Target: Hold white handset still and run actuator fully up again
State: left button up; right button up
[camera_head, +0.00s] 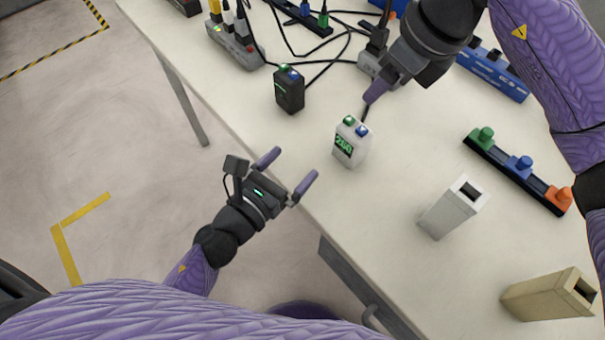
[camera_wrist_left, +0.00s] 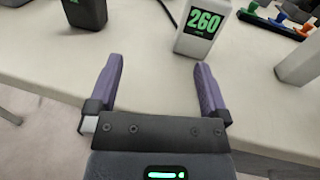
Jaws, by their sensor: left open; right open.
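The white handset (camera_head: 352,143) stands on the table near its front edge, with a green and a blue button on top and a green display on its side. In the left wrist view the handset (camera_wrist_left: 203,27) reads 260. My left gripper (camera_head: 291,170) is open and empty, just off the table edge, left of and below the handset. My right gripper (camera_head: 372,99) is above the table, just behind the handset; the arm hides part of it. I cannot tell which device is the actuator.
A black handset (camera_head: 289,90) stands left of the white one. A white hollow block (camera_head: 447,212), a tan hollow block (camera_head: 545,298) and a black strip with coloured knobs (camera_head: 515,172) are to the right. Power strips and cables (camera_head: 235,48) lie at the back.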

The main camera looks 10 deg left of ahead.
aim_at(343, 150)
pick_arm(q)
jog(key=d+m+h, duration=0.1)
jog(key=s+d+m+g+h, duration=0.1)
jog(key=d+h, duration=0.1)
jog(key=shift+m, duration=0.3)
jog(key=x, duration=0.9)
jog(key=shift+w+d+f, duration=0.1)
jog(key=shift+w+d, duration=0.05)
jog(key=shift+d, duration=0.2)
jog(key=c, duration=1.2)
pick_arm(e)
jog(key=shift+c, duration=0.3)
grip_shut()
